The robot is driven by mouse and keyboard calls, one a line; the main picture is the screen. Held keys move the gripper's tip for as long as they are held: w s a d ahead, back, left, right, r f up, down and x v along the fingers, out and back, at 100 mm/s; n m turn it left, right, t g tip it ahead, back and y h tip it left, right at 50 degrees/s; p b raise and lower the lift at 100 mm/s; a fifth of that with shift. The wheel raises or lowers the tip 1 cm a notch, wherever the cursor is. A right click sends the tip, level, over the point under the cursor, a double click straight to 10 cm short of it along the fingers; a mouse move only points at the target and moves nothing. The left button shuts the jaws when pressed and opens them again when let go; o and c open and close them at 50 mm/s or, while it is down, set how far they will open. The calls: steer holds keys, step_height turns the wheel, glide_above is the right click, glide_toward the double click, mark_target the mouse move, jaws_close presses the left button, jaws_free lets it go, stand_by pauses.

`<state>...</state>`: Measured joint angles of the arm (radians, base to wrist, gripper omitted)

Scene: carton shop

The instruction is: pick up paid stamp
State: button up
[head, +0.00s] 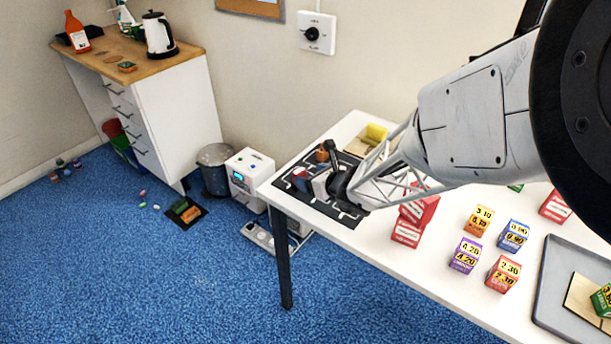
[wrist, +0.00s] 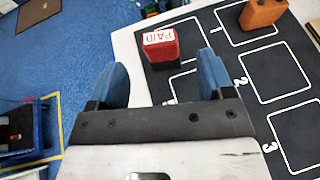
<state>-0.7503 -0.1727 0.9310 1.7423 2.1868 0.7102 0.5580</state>
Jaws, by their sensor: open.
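The paid stamp (wrist: 160,47) is a red block with a white PAID label on its top. In the wrist view it stands upright near the edge of a dark mat (wrist: 295,135) with white outlined, numbered spaces. In the head view the stamp (head: 300,177) shows small on the mat (head: 347,219), left of my gripper (head: 328,178). In the wrist view my gripper (wrist: 161,64) is open, its blue fingers either side of the stamp's line and nearer the camera. I see no contact, and nothing is between the fingers.
An orange object (wrist: 263,13) stands on another space of the mat; it also shows in the head view (head: 322,155). A yellow item (head: 376,132) lies behind the mat. Red cartons (head: 407,232) and several small priced boxes stand right, near a grey tray (head: 552,285).

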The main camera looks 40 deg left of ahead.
mark_target(302, 172)
steer(key=shift+x, duration=1.3)
steer(key=shift+x, duration=2.6)
steer(key=shift+r, duration=0.15)
steer(key=c, duration=1)
